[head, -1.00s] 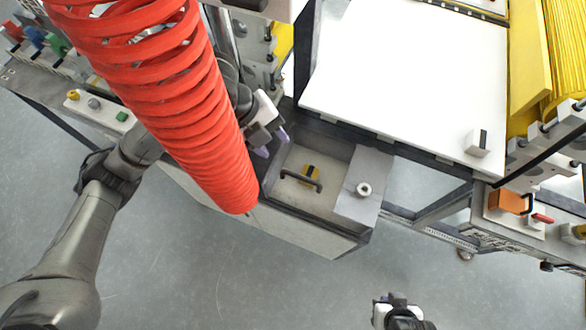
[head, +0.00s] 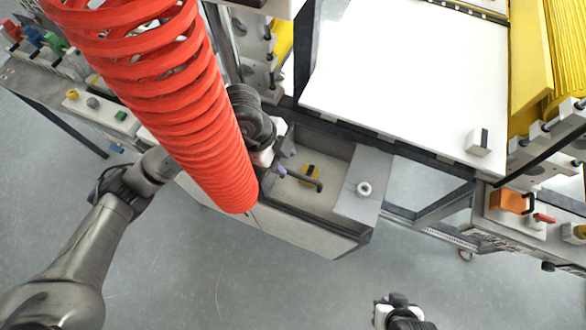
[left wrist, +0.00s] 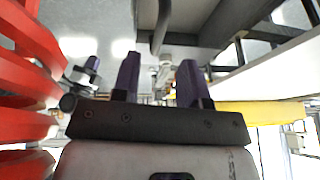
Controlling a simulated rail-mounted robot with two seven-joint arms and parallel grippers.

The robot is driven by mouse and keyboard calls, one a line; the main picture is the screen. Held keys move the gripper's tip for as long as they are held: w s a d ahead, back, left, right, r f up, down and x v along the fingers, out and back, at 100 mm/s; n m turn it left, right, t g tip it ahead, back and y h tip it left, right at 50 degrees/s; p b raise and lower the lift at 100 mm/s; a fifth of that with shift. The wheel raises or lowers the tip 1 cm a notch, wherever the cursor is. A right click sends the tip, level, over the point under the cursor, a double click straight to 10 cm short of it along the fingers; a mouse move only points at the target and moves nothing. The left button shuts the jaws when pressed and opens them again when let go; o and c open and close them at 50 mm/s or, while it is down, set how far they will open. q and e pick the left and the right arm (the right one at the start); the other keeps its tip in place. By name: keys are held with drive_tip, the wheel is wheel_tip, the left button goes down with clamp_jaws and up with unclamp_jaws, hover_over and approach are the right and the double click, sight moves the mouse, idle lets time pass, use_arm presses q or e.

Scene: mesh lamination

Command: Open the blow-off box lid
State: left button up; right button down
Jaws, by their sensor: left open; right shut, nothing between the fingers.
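The blow-off box (head: 308,236) stands below the white table top in the head view. Its pale lid panel (head: 322,203) lies flat in the frame, with a dark bar handle (head: 317,184) and a yellow-black label. My left gripper (head: 282,166) is open at the handle's left end; the coiled hose and my wrist partly hide it. In the left wrist view, its purple fingers (left wrist: 158,82) are apart, and a dark bar shows ahead between them; I cannot tell whether they touch the handle. My right gripper (head: 390,300) is shut and empty, low over the floor, far from the box.
A red coiled hose (head: 195,115) hangs close beside my left wrist. The white table top (head: 405,80) lies behind the box. The floor in front is clear.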

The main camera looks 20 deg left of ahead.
sight(295, 174)
use_arm(q)
drive_tip(key=shift+x, duration=3.15)
drive_tip(key=shift+c, duration=0.2)
clamp_jaws()
